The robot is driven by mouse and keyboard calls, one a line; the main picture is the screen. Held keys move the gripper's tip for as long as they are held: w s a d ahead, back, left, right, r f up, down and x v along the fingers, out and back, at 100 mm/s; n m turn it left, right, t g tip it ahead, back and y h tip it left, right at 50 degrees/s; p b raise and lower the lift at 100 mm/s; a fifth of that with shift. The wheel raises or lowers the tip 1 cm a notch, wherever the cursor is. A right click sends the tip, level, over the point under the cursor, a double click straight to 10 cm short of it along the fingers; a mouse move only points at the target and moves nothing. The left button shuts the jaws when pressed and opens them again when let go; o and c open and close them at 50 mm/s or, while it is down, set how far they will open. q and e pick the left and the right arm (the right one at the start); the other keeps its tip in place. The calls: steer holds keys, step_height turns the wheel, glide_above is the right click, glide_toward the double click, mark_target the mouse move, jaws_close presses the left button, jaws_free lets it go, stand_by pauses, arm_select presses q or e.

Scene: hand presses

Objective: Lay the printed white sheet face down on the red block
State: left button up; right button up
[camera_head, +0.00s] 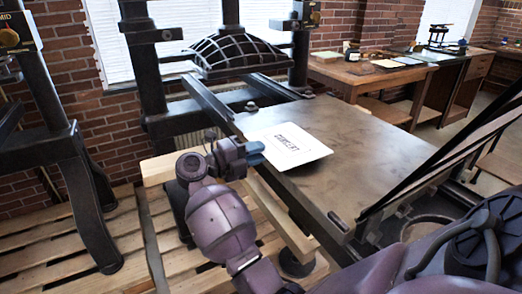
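The printed white sheet (310,152) is at the left part of the press's brown flat bed, with dark printing facing up. No red block can be made out in this view.
The brown press bed (370,150) is bare right of the sheet. Black press uprights and a ribbed dome (235,52) stand behind it. A slanted black frame (440,165) rises at the right. A wooden table (365,75) holds papers at the back. Wooden pallets (60,250) cover the floor left.

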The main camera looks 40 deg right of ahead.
arm_select(q)
steer(key=shift+r, duration=0.1)
arm_select(e)
steer(key=shift+s+d, duration=0.15)
steer(key=shift+d, duration=0.5)
steer(key=shift+c, duration=0.4)
jaws_close()
steer(key=shift+r+p, duration=1.05)
steer(key=shift+r, duration=0.7)
steer(key=shift+f, duration=0.3)
arm_select(q)
steer(key=shift+t, duration=0.4)
steer(key=shift+w+r+p, duration=0.1)
steer(key=shift+w+r, duration=0.2)
steer(key=shift+r, duration=0.45)
steer(key=shift+w+r+p, duration=0.1)
steer(key=shift+w+r, duration=0.25)
steer(key=shift+r, duration=0.35)
steer(key=shift+w+r+p, duration=0.1)
steer(key=shift+w+r, duration=0.2)
steer(key=shift+r, duration=0.45)
arm_select(e)
steer(key=w+a+r, duration=0.1)
steer(key=a+r, duration=0.2)
steer(key=a, duration=0.4)
steer(key=shift+w, duration=0.35)
steer(key=shift+r, duration=0.1)
